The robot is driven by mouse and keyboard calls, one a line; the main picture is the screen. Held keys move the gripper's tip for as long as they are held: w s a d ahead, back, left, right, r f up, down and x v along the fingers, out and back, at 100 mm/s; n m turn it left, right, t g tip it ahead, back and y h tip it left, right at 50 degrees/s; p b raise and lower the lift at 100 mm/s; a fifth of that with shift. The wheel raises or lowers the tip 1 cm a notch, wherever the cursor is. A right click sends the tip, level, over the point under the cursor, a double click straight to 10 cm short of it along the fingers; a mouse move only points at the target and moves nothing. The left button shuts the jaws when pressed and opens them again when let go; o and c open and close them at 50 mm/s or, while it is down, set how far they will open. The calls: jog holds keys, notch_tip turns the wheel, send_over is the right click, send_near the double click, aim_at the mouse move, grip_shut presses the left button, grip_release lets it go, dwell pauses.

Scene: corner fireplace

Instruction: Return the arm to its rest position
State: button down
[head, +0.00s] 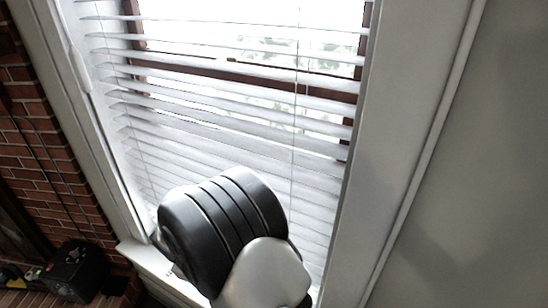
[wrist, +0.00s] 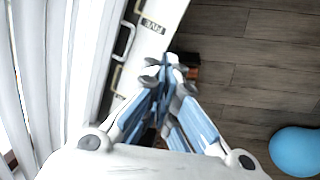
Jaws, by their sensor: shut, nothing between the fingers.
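My gripper (wrist: 170,68) shows in the wrist view, pointing down towards the floor. Its blue and white fingers are closed together with nothing between them. In the head view, dark and silver rounded links of my arm stand in front of the window; the gripper itself is not visible there.
White window blinds (head: 230,115) hang close behind my arm, above a white sill (head: 150,262). A brick wall (head: 45,170) and a black box (head: 75,272) are at left. The wrist view shows a white handled panel (wrist: 155,18), wooden floor (wrist: 250,50) and a blue round object (wrist: 296,152).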

jog(key=s+d+r+m+t+b, duration=0.2)
jog(key=d+r+m, duration=0.5)
jog(key=d+r, duration=1.25)
jog(key=s+d+r+m, duration=0.2)
jog(key=s+d+m, duration=0.1)
jog(key=s+d, duration=0.4)
jog(key=s+d+r+m+b, duration=0.1)
jog(key=s+d+r+m, duration=0.2)
jog(key=s+d, duration=0.4)
jog(key=s+m, duration=0.1)
jog(key=s, duration=0.4)
jog(key=shift+s+t+y, duration=0.3)
jog(key=shift+s+y, duration=0.1)
jog(key=shift+a, duration=0.1)
